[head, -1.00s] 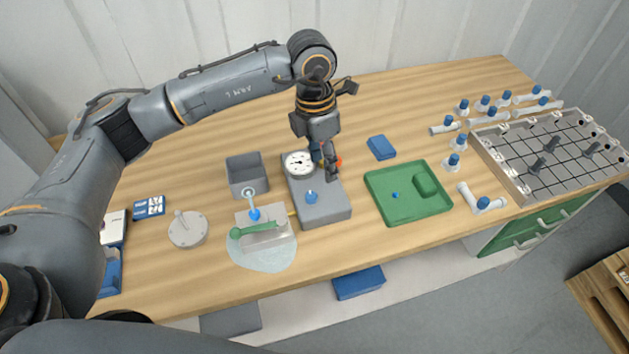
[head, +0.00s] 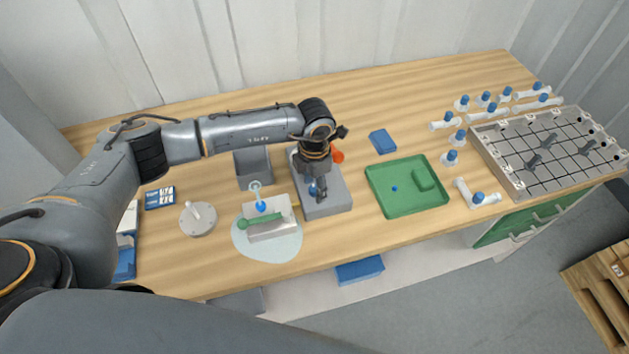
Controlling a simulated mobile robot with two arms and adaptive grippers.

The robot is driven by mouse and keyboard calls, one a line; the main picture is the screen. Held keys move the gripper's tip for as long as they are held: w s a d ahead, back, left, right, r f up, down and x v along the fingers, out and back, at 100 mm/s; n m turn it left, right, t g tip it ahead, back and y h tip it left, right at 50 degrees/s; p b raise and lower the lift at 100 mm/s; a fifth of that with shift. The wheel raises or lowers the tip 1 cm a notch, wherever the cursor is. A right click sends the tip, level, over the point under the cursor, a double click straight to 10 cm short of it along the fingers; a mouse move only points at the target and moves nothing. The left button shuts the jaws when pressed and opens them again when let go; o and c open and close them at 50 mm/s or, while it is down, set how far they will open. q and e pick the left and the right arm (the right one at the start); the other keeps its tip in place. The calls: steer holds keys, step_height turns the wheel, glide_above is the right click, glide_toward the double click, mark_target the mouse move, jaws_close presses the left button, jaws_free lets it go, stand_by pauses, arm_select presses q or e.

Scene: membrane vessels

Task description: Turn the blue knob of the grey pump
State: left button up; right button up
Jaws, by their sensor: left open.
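The grey pump (head: 337,197) stands on the wooden bench near the middle of the head view. Its blue knob (head: 312,190) shows only in part, behind or beside my fingers. My left gripper (head: 317,190) points down over the front part of the pump, with its fingertips at the knob. It is open, but I cannot tell whether the fingers straddle the knob or touch it. My wrist and gripper hide the round gauge on the pump's rear part. My right gripper is not in view.
A green tray (head: 408,206) lies right of the pump. An orange part (head: 338,156) shows behind my wrist. A blue box (head: 382,142) lies behind.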

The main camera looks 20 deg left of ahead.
arm_select(q)
steer(key=shift+f, duration=0.15)
jaws_close()
